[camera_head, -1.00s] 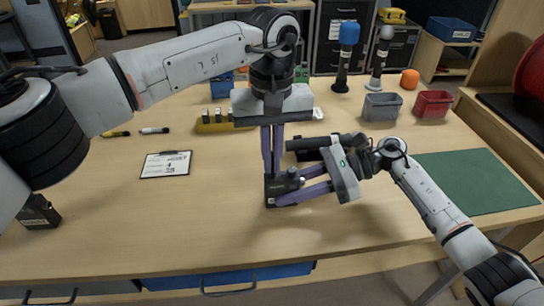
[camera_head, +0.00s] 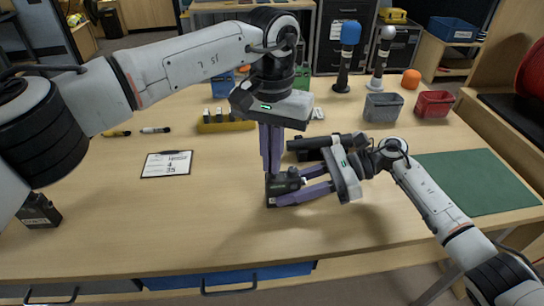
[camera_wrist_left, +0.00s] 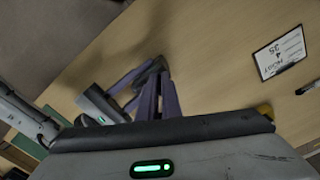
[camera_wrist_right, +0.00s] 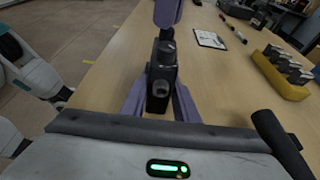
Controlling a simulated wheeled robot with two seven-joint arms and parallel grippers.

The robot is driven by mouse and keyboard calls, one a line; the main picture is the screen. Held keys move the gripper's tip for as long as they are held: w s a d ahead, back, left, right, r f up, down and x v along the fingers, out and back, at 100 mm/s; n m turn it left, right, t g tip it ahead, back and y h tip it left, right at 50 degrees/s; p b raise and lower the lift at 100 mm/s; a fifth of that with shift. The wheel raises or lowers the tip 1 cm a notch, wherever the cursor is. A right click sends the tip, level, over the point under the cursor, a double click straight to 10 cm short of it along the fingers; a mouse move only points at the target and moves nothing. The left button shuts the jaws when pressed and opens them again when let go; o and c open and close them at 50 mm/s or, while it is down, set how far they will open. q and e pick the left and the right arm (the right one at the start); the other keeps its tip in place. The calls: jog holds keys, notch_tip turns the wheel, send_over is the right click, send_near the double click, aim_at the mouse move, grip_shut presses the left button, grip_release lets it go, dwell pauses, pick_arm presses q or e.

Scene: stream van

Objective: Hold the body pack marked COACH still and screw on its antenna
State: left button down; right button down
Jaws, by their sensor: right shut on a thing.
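A small black body pack (camera_head: 285,183) stands on the table in the middle of the head view. My right gripper (camera_head: 276,196) is shut on it from the right. The right wrist view shows the pack (camera_wrist_right: 158,90) upright between the fingers, with a round dark fitting (camera_wrist_right: 167,47) on top. My left gripper (camera_head: 271,170) points down right above the pack, its fingers close together. In the left wrist view its fingers (camera_wrist_left: 160,75) show a narrow gap. I cannot tell whether they grip the antenna, which I cannot make out. The COACH marking is not readable.
Another black pack (camera_head: 38,212) stands at the left table edge. A clipboard card (camera_head: 167,163) lies left of centre. A yellow holder (camera_head: 226,124) with several dark items is behind. Two microphones, a grey bin (camera_head: 382,107), a red bin (camera_head: 433,104) and a green mat (camera_head: 477,180) are right.

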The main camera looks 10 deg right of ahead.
pick_arm(q)
jog(key=m, duration=0.4)
jog(key=c, duration=2)
grip_release()
jog(key=shift+c, duration=0.2)
jog(key=n, duration=0.4)
jog(key=shift+n, duration=0.3)
jog(key=shift+n, duration=1)
jog(key=shift+d+n, duration=0.1)
jog(key=shift+n, duration=0.7)
